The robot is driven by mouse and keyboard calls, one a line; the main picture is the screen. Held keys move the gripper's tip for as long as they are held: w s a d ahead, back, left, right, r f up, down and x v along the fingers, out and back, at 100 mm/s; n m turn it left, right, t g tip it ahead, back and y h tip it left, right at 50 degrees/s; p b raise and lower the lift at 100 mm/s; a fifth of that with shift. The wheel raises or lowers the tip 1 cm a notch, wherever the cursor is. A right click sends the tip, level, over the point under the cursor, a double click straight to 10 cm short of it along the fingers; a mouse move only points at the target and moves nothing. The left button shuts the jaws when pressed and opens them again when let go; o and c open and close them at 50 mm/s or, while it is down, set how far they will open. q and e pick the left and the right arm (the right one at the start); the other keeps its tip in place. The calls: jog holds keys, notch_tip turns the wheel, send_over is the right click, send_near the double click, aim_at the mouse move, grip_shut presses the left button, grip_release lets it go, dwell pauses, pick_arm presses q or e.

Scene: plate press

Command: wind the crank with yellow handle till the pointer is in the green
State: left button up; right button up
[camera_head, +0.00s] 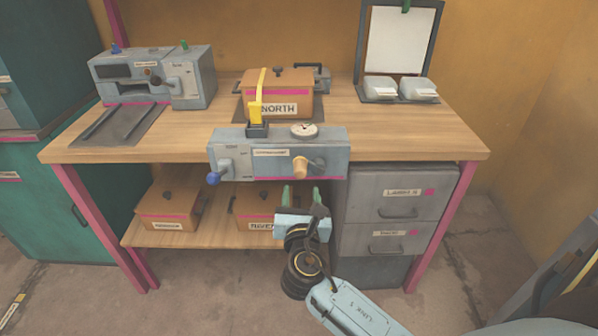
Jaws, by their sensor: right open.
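The press unit (230,148) is a grey-blue box at the table's front edge. On its front, right of centre, is a crank with a tan-yellow handle (300,167). A small round dial (304,130) lies on its top; the pointer and any green band are too small to read. My right gripper (301,194) comes up from the lower right, open, with its green-tipped fingers just below the crank handle. Nothing shows between the fingers, and it appears apart from the handle. My left gripper is not in view.
A blue-knobbed lever (213,178) is on the unit's left front. A yellow upright part (256,105) stands on top, before a box marked NORTH (290,82). Grey drawers (395,205) stand right of my gripper; boxes (170,208) sit on the shelf below.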

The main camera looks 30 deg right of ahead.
aim_at(300, 176)
jog(key=b+x, duration=0.1)
jog(key=x, duration=0.7)
jog(key=shift+f, duration=0.1)
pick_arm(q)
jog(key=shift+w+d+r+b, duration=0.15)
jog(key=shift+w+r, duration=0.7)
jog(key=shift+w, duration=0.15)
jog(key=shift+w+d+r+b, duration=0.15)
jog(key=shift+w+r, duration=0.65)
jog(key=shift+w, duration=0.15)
pick_arm(e)
jog(key=shift+w+d, duration=0.25)
jog(key=shift+w, duration=0.25)
grip_shut()
